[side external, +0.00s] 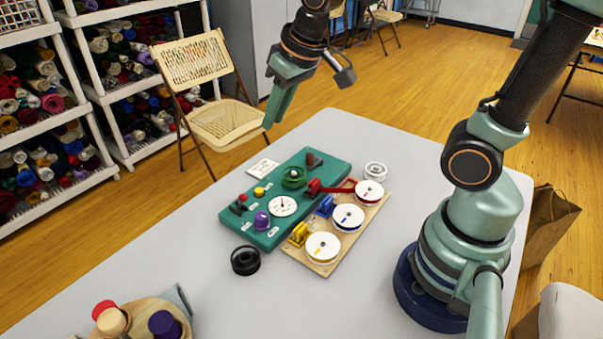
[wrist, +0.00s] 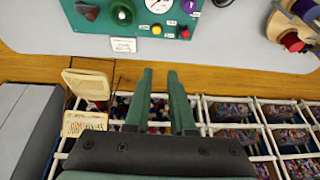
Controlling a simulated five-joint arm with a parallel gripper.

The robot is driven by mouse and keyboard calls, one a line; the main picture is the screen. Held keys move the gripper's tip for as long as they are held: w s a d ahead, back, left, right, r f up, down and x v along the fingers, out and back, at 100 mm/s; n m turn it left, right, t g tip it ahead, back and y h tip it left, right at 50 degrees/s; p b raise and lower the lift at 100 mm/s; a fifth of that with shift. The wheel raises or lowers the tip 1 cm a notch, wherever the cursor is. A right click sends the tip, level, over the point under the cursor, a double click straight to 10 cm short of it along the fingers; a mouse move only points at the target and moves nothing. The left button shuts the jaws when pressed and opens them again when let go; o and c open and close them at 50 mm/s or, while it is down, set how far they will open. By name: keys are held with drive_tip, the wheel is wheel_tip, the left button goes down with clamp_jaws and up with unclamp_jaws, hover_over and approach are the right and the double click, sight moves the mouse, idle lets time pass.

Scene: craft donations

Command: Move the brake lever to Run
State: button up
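A small dark lever with a red part (side external: 240,203) is at the left end. I cannot read the labels, so I cannot tell which one is the brake lever. My gripper (side external: 273,121) hangs in the air beyond the table's far edge, away from the panel. Its fingers (wrist: 159,72) are apart with nothing between them.
A board with white spools (side external: 324,248) and red, blue and yellow fittings adjoins the panel. A black ring (side external: 245,260), a clear reel (side external: 375,171), a white card (side external: 262,168) and a wooden holder (side external: 140,320) are on the table. A chair (side external: 223,123) stands beyond.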

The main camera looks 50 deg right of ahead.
drive_tip(key=s+d+r, duration=0.1)
drive_tip(key=s+d, duration=0.2)
drive_tip(key=s, duration=0.4)
drive_tip(key=shift+r+t, duration=0.35)
drive_tip(key=shift+t, duration=0.05)
drive_tip(key=shift+c, duration=0.3)
clamp_jaws()
drive_tip(key=w+a+f+n+g, duration=0.2)
drive_tip(key=w+a+f+n, duration=0.2)
drive_tip(key=n, duration=1.3)
drive_tip(key=w+a+f+n+g, duration=0.3)
drive_tip(key=w+a+f+n, duration=0.1)
drive_tip(key=n, duration=1.3)
drive_tip(key=shift+w+a+g, duration=0.3)
drive_tip(key=shift+w+a, duration=0.2)
drive_tip(key=shift+w, duration=0.25)
